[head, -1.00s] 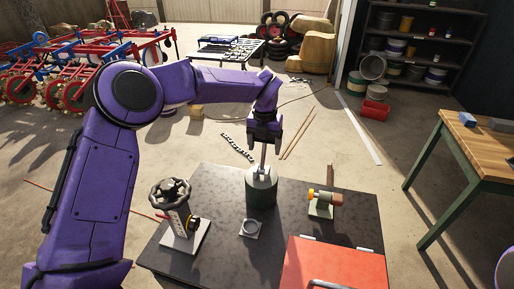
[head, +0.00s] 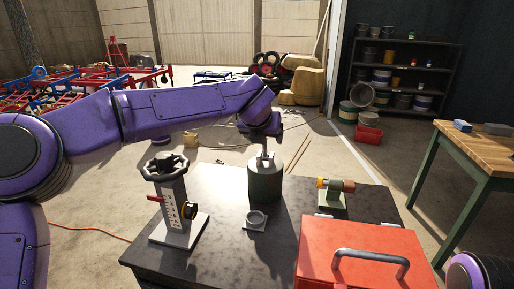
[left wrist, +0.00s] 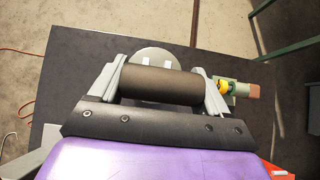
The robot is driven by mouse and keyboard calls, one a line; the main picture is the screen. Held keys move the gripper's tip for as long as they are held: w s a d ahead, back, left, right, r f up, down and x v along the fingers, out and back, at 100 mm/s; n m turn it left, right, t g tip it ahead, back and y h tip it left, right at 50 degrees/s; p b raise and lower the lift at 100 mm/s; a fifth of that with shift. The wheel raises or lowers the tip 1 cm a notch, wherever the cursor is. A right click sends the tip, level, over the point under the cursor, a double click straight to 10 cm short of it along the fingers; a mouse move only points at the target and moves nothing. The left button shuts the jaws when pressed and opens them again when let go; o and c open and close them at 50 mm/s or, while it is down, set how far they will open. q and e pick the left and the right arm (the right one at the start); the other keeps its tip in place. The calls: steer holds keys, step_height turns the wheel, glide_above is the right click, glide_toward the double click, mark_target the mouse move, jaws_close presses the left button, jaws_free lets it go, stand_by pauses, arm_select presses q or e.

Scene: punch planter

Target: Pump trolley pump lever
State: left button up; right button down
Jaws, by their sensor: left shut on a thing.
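The trolley pump is a dark green cylinder (head: 265,183) on the dark trolley top (head: 290,225) in the head view. A grey upright stem (head: 263,156) rises from it to my left gripper (head: 264,130). In the left wrist view, my left gripper (left wrist: 161,85) is shut on the pump lever, whose dark round grip (left wrist: 160,86) lies crosswise between the two grey fingers. The pale pump top (left wrist: 152,58) shows partly behind the grip. The lever grip is hidden by the gripper in the head view. My right gripper is out of view.
A handwheel stand (head: 172,200) is left of the pump, a small ring on a plate (head: 256,220) in front. A small green and orange fitting (head: 334,193) and a red toolbox (head: 362,255) are to the right. A wooden-topped workbench (head: 490,145) stands farther right.

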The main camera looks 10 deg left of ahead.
arm_select(q)
steer(key=shift+s+f+b, duration=0.35)
steer(key=shift+s+f, duration=0.1)
steer(key=shift+s, duration=0.05)
steer(key=o, duration=1.4)
steer(key=shift+r, duration=0.1)
steer(key=shift+s+r, duration=0.15)
steer(key=shift+r, duration=0.05)
steer(key=v, duration=1)
